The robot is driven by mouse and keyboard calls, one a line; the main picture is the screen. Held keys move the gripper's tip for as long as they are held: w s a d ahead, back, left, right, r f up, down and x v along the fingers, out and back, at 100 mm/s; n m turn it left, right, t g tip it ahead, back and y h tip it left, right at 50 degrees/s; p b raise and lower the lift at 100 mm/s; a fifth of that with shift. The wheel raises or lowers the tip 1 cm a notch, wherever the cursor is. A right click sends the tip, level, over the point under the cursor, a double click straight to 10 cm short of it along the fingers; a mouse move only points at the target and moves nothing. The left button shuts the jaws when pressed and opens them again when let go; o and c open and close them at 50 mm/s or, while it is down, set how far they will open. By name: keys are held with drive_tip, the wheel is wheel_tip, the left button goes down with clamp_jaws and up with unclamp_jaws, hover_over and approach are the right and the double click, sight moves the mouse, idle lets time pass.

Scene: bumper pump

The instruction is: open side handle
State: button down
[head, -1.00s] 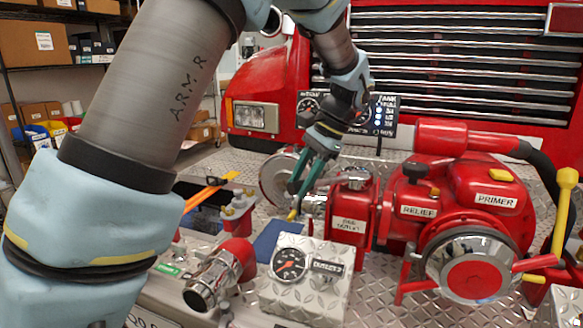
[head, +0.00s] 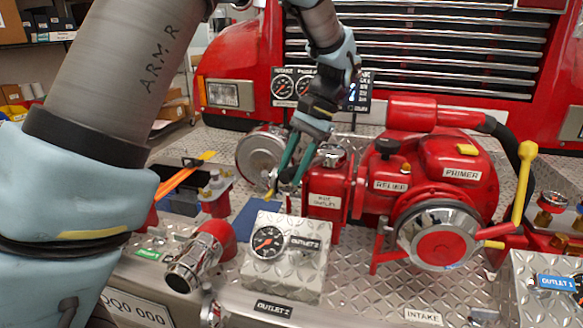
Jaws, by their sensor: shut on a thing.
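The red side outlet body (head: 325,201) with a white label stands at the left end of the red pump, with a metal fitting on its left side. My gripper (head: 283,190), with green fingers, reaches down from above at this fitting. It is shut on the small side handle, whose yellow end (head: 269,198) shows at the fingertips. The rest of the handle is mostly hidden by the fingers, so its exact angle cannot be told.
The red pump (head: 398,165) stands close to the right of my gripper, with a large yellow lever (head: 523,195) at its far right. A gauge box (head: 285,262) and a red outlet pipe with a metal end (head: 187,272) are in front. A round metal cap (head: 261,155) is behind.

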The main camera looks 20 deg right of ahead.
drive_tip(key=c, duration=0.5)
unclamp_jaws()
drive_tip(key=shift+s+d, duration=0.1)
drive_tip(key=shift+s, duration=0.05)
drive_tip(key=b+v, duration=0.2)
drive_tip(key=v, duration=0.8)
drive_tip(key=shift+d+r, duration=0.2)
drive_tip(key=shift+r, duration=0.1)
drive_tip(key=w+a+f+n+h, duration=0.2)
drive_tip(key=w+a+f, duration=0.2)
drive_tip(key=a, duration=0.5)
drive_tip(key=w+a+f+n+h, duration=0.1)
drive_tip(key=w+a+f+n, duration=0.2)
drive_tip(key=a, duration=0.5)
drive_tip(key=s+a+f+n, duration=0.1)
drive_tip(key=s+a+f, duration=0.1)
drive_tip(key=a, duration=0.4)
drive_tip(key=s+a+f+n+t+h, duration=0.1)
drive_tip(key=s+a+f+n, duration=0.1)
drive_tip(key=a+f, duration=0.2)
drive_tip(key=s+a+f+n+h, duration=0.1)
drive_tip(key=s+a+f+n, duration=0.1)
drive_tip(key=a, duration=0.8)
drive_tip(key=shift+s+f+t, duration=0.15)
drive_tip(key=shift+s+f, duration=0.05)
drive_tip(key=shift+f, duration=0.25)
drive_tip(key=shift+s+f+t, duration=0.15)
drive_tip(key=shift+f, duration=0.3)
